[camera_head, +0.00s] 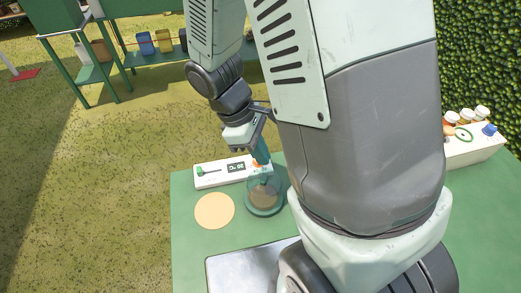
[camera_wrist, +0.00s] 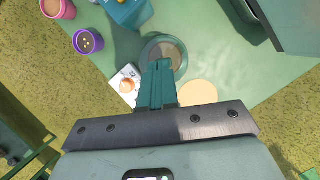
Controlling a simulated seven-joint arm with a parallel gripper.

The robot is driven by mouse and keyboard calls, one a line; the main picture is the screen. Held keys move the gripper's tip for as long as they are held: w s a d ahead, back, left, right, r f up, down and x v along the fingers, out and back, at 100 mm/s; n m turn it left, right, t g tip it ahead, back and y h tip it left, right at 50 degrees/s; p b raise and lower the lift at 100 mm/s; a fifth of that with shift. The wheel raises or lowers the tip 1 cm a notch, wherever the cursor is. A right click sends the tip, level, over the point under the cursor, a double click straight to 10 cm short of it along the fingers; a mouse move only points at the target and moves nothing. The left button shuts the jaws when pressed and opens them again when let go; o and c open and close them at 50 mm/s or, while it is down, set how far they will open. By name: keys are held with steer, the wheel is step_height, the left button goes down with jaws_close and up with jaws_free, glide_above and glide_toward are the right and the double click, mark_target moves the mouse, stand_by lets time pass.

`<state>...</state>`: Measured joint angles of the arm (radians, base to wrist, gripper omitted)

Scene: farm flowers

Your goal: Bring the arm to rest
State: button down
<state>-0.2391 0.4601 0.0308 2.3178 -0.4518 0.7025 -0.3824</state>
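My gripper (camera_head: 261,158) hangs over the green table (camera_head: 188,250), at the end of my bent arm. Its teal fingers point down, close above or at a round green-rimmed dish (camera_head: 265,211) with brown contents; I cannot tell whether they touch it. In the wrist view the two fingers (camera_wrist: 157,75) lie side by side with no clear gap and nothing visible between them. The dish (camera_wrist: 178,43) shows just beyond the fingertips there. My upper arm hides much of the table's middle and right in the head view.
A white device with a display (camera_head: 207,174) stands behind the dish. A tan disc (camera_head: 214,211) and a metal tray (camera_head: 235,270) lie nearby. A white rack of small jars (camera_head: 475,150) is at right. In the wrist view, pink (camera_wrist: 57,9) and purple (camera_wrist: 88,47) pots stand upper left.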

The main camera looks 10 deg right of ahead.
steer(key=shift+f, duration=2.95)
steer(key=shift+f, duration=0.1)
step_height(320, 180, up, 7)
stand_by(0.4)
stand_by(0.4)
step_height(320, 180, up, 9)
steer(key=m+t+y, duration=0.1)
steer(key=m+t, duration=0.1)
steer(key=m, duration=0.2)
glide_above(266, 177)
steer(key=s+r+m+t+y, duration=0.1)
steer(key=s+r+m+t, duration=0.2)
steer(key=r, duration=0.5)
steer(key=s+r+m+t+y, duration=0.2)
steer(key=s+r+m, duration=0.2)
steer(key=r, duration=0.4)
steer(key=shift+s+d+m+t, duration=0.3)
steer(key=shift+s+d+t, duration=0.1)
steer(key=shift+s, duration=0.45)
steer(key=shift+r, duration=0.1)
